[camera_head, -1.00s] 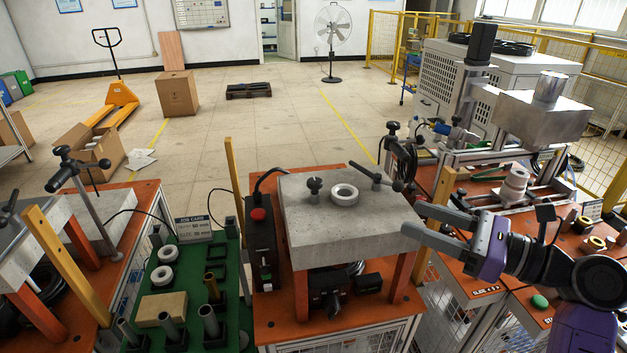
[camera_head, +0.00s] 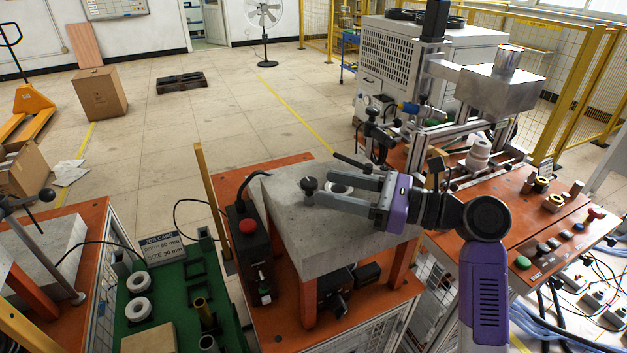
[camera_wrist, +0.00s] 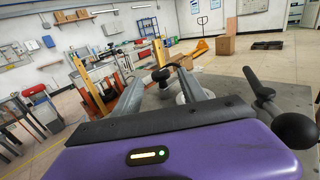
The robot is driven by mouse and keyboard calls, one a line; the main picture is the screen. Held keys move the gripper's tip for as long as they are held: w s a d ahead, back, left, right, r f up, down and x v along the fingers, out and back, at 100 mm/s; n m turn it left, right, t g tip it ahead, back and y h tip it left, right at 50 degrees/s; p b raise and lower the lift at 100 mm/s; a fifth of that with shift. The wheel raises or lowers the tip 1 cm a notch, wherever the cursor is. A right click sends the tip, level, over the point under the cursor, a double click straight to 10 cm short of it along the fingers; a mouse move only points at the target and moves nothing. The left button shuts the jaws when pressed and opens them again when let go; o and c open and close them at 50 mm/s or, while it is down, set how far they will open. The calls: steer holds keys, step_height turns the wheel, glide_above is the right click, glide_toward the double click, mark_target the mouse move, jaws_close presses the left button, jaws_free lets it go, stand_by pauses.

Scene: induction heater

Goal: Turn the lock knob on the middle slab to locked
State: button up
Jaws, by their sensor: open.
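The middle slab (camera_head: 290,225) is a grey concrete block on an orange frame. A small dark knob (camera_head: 309,184) stands upright near its left side; it also shows in the wrist view (camera_wrist: 161,75). A white ring (camera_head: 334,187) lies beside it, partly hidden by my fingers. A dark lever handle (camera_head: 352,161) with a ball end sits toward the slab's back, and shows at right in the wrist view (camera_wrist: 258,92). My gripper (camera_head: 323,188) reaches in from the right, over the slab. It is open, with the knob just at or beyond its fingertips; contact cannot be told.
A black box with a red button (camera_head: 248,226) stands left of the slab. A yellow post (camera_head: 208,200) rises near it. A green tray (camera_head: 176,285) holds rings and tubes. The orange bench (camera_head: 560,220) with buttons and machine stands at right.

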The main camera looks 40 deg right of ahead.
mark_target(317, 184)
steer(key=shift+x, duration=1.9)
steer(key=shift+p, duration=0.3)
jaws_close()
